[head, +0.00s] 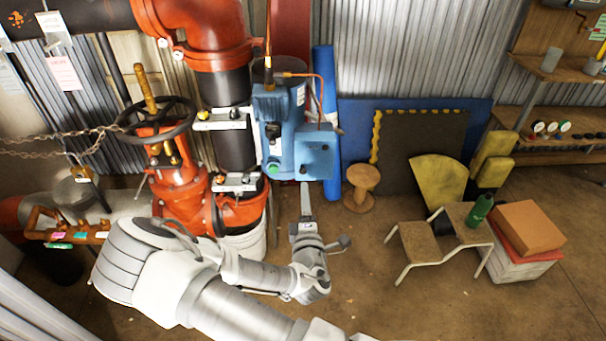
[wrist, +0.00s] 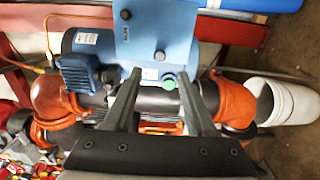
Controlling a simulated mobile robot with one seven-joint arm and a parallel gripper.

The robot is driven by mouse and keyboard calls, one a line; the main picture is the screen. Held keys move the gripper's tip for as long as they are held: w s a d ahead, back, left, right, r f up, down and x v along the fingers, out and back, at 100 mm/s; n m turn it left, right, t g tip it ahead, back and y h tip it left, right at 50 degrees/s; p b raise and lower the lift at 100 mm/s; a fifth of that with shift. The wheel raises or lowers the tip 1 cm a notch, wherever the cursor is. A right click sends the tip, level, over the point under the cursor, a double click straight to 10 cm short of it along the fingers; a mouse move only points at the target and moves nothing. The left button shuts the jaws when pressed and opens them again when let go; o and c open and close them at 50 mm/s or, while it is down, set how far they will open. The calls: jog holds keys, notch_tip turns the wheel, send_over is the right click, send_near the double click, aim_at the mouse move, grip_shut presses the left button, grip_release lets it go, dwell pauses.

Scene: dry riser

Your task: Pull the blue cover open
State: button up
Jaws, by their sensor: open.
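The blue cover (head: 315,152) is a flat-faced box with small dark knobs, on the right side of a blue motor unit (head: 270,115) in the head view. In the wrist view the cover (wrist: 150,38) fills the top middle, with a green button (wrist: 169,83) near its lower edge. Whether it is closed or ajar I cannot tell. My gripper (head: 306,186) is just below the cover in the head view. In the wrist view the fingers (wrist: 161,74) are spread and empty, their tips pointing at the cover's lower part. Contact is not clear.
Red pipework with a black handwheel (head: 157,113) stands left of the blue unit. A white bucket (head: 247,243) is on the floor below. A wooden spool (head: 362,186) and a chair (head: 440,238) stand to the right. Floor between them and my arm is clear.

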aim_at(303, 173)
jog(key=w, duration=0.8)
jog(key=shift+w+d, duration=0.15)
jog(key=shift+w, duration=0.25)
grip_shut()
dwell(0.9)
